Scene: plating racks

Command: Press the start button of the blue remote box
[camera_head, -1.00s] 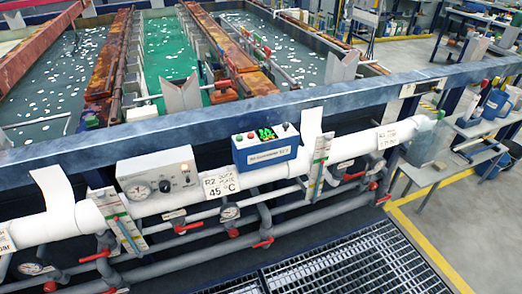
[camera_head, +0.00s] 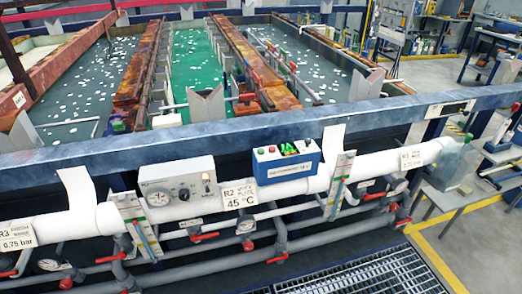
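The blue remote box (camera_head: 284,170) sits on the long white pipe in the middle of the camera_head view, its light label on the front face. On its top are small coloured buttons, red ones toward the left (camera_head: 271,149), and a bright green patch (camera_head: 289,149) on a dark area. The buttons are too small to tell which is the start button. Neither of my grippers is in view, and nothing touches the box.
A grey-white gauge box (camera_head: 180,183) and a "45 °C" sign (camera_head: 240,194) are left of it. Vertical gauge strips (camera_head: 340,178) stand on both sides. A dark blue rail (camera_head: 230,130) runs behind, with tanks beyond. Floor grating (camera_head: 365,275) lies in front.

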